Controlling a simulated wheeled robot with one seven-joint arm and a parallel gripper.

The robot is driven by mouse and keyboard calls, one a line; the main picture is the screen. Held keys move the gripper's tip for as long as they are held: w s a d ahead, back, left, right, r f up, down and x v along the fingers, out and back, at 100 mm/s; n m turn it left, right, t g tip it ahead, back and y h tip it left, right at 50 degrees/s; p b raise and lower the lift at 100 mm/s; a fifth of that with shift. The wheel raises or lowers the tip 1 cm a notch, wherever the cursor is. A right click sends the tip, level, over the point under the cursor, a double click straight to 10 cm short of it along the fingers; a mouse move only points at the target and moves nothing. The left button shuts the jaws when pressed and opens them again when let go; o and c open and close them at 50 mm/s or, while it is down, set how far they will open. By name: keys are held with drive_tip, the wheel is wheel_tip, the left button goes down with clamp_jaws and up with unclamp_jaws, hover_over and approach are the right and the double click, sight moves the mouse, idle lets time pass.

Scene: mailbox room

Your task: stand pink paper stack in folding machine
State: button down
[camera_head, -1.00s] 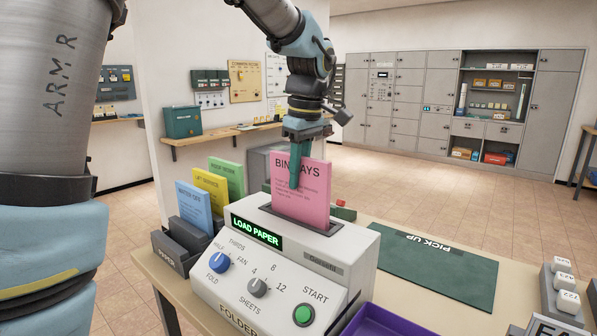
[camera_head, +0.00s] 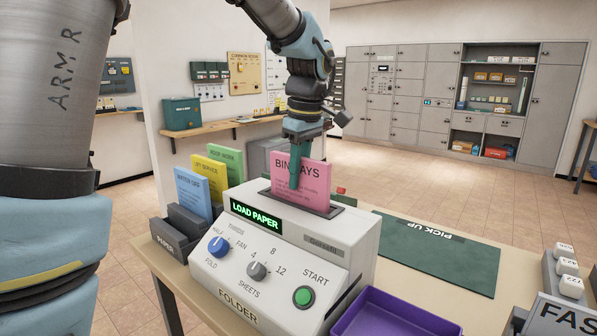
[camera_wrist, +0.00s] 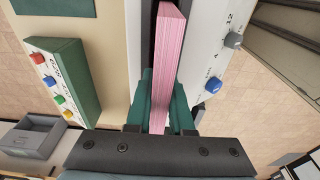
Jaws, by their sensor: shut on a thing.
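The pink paper stack (camera_head: 302,184), headed "BIN DAYS", stands upright with its lower edge inside the dark slot on top of the folding machine (camera_head: 335,245). The machine's display reads "LOAD PAPER". In the wrist view the pink stack (camera_wrist: 167,60) runs between the green fingers, over the dark slot. How deep the stack sits is hidden by the slot's rim.
A paper rack (camera_head: 183,243) with blue, yellow and green stacks stands left of the machine. A purple tray (camera_head: 395,315) lies in front to the right. A green "PICK UP" mat (camera_head: 440,255) lies clear at right. A box with coloured buttons (camera_wrist: 63,80) shows in the wrist view.

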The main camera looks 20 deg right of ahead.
drive_tip(key=shift+f, duration=0.3)
drive_tip(key=c, duration=0.7)
unclamp_jaws()
drive_tip(key=shift+r+p, duration=2.8)
drive_tip(key=shift+r, duration=0.75)
